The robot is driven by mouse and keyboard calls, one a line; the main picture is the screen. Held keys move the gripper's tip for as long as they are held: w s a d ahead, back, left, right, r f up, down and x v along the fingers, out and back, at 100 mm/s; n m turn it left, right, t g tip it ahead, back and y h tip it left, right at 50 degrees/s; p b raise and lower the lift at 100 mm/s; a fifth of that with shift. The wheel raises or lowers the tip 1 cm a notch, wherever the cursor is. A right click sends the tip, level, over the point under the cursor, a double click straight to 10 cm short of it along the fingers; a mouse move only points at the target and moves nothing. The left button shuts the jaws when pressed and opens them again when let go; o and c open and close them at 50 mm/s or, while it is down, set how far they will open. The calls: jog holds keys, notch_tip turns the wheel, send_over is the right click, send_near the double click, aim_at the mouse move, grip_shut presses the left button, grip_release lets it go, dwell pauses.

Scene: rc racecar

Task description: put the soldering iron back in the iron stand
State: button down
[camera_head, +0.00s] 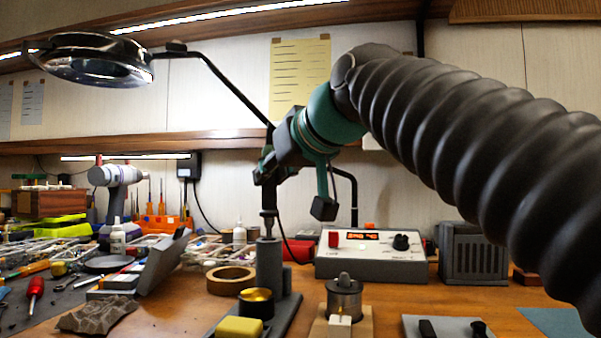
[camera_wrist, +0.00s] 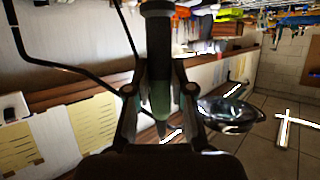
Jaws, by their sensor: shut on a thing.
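My gripper (camera_head: 268,178) is at the middle of the head view, shut on the soldering iron (camera_head: 268,218). The iron hangs roughly upright, its dark lower part below the fingers. In the wrist view my gripper (camera_wrist: 160,92) has a finger on either side of the iron's dark and green handle (camera_wrist: 158,55). The iron stand (camera_head: 268,268) has an upright grey holder on a dark base. The iron's lower end meets the holder's top in the head view. I cannot tell how deep it is inside, and the tip is not visible there.
A brass tin (camera_head: 256,303) and yellow sponge (camera_head: 240,328) are at the stand's front. A tape roll (camera_head: 231,280) lies to the left, a metal pot (camera_head: 344,300) to the right. The soldering station (camera_head: 372,257) is behind right. A lamp (camera_head: 90,60) hangs upper left.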

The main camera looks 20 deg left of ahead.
aim_at(272, 194)
jog(key=shift+f+b, duration=1.35)
jog(key=shift+f, duration=0.35)
jog(key=c, duration=0.5)
grip_release()
jog(key=shift+r, duration=0.1)
jog(key=shift+w+a+r+p+v, duration=0.1)
jog(key=shift+r+p+v, duration=0.25)
jog(key=shift+v, duration=0.95)
jog(key=shift+w+a+r+p+v, duration=0.15)
jog(key=shift+p+v, duration=0.35)
jog(key=shift+v, duration=0.8)
jog(key=shift+d+r+p+v, duration=0.1)
jog(key=shift+r+p+v, duration=0.25)
jog(key=shift+v, duration=0.9)
jog(key=shift+s+f, duration=0.1)
